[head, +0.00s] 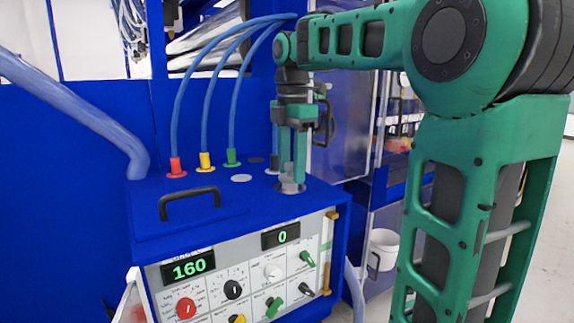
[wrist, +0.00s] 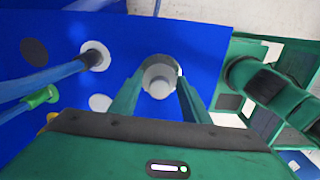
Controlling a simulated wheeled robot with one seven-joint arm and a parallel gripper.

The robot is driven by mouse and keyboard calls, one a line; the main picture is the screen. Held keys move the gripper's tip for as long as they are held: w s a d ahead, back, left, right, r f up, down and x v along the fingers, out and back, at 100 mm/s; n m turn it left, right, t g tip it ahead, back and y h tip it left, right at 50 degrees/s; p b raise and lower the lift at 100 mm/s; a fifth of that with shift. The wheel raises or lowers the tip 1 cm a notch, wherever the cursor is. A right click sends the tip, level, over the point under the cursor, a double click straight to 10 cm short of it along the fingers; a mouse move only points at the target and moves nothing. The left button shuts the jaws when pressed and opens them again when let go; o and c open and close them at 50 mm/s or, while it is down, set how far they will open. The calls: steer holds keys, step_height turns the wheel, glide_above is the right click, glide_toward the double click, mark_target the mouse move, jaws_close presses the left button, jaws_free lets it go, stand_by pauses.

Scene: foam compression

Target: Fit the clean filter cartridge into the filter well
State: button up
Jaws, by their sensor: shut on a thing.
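My gripper (head: 291,176) points straight down over the right part of the blue machine's top. Its two green fingers also show in the wrist view (wrist: 159,88), shut on the pale grey filter cartridge (wrist: 160,85) between them. The filter well (head: 291,189) shows as a grey collar on the blue top, directly under the fingertips. In the wrist view the grey collar (wrist: 157,61) lies around the cartridge's far side. The cartridge looks lined up with the well; its lower end is hidden, so I cannot tell how deep it sits.
Blue hoses rise from red (head: 176,168), yellow (head: 205,161) and green (head: 232,158) fittings left of the well. A black handle (head: 189,203) stands on the top. The front panel (head: 245,275) has knobs and displays reading 160 and 0. A white bucket (head: 383,249) is at right.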

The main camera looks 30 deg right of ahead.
steer(key=shift+f, duration=0.9)
steer(key=o, duration=1.5)
steer(key=shift+o, duration=0.2)
steer(key=shift+w+r, duration=0.1)
steer(key=shift+r, duration=5.3)
